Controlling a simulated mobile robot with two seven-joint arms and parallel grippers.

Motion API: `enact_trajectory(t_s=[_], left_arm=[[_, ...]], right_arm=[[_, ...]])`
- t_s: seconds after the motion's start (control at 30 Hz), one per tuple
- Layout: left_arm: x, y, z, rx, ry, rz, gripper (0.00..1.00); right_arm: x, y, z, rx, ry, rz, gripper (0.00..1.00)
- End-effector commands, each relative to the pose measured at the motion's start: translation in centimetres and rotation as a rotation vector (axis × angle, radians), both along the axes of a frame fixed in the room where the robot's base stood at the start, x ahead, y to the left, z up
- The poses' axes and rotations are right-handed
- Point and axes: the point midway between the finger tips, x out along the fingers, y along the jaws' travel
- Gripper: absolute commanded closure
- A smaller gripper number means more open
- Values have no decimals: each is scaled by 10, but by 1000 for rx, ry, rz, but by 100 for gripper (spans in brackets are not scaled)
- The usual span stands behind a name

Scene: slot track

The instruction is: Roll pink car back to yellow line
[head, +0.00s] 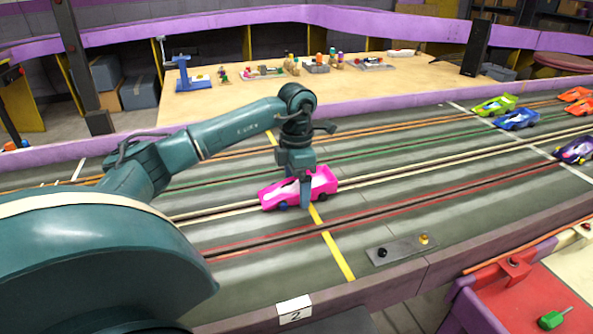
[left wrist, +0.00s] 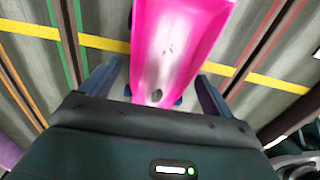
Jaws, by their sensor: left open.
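The pink car (head: 325,183) sits on the grey slot track (head: 430,215), over a pale-edged lane. The yellow line (head: 338,257) crosses the lanes and passes beneath the car. My left gripper (head: 296,193) is down over the car from above. In the left wrist view the open fingers of this gripper (left wrist: 157,82) stand on either side of one end of the pink car (left wrist: 175,40). I cannot tell whether they touch it. The yellow line (left wrist: 270,82) shows on both sides of the car there. My right gripper is out of view.
A green car (head: 494,105), a blue car (head: 517,119), orange cars and a purple car (head: 574,150) stand far right near a white line (head: 500,132). A metal plate with two knobs (head: 402,250) lies at the near edge. A wooden table (head: 225,98) stands behind the track.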

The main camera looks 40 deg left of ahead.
Motion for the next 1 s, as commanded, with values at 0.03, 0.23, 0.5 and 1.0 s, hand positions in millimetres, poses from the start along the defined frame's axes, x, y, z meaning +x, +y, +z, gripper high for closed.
enact_trajectory(t_s=[0.03,0.23,0.5,1.0], left_arm=[[0,0,-3,0,0,0,13],[0,0,-5,0,-1,0,13],[0,0,-5,-1,0,0,25],[0,0,-4,-1,0,-1,66]], right_arm=[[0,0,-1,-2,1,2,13],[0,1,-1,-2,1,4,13],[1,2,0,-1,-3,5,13],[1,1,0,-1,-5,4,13]])
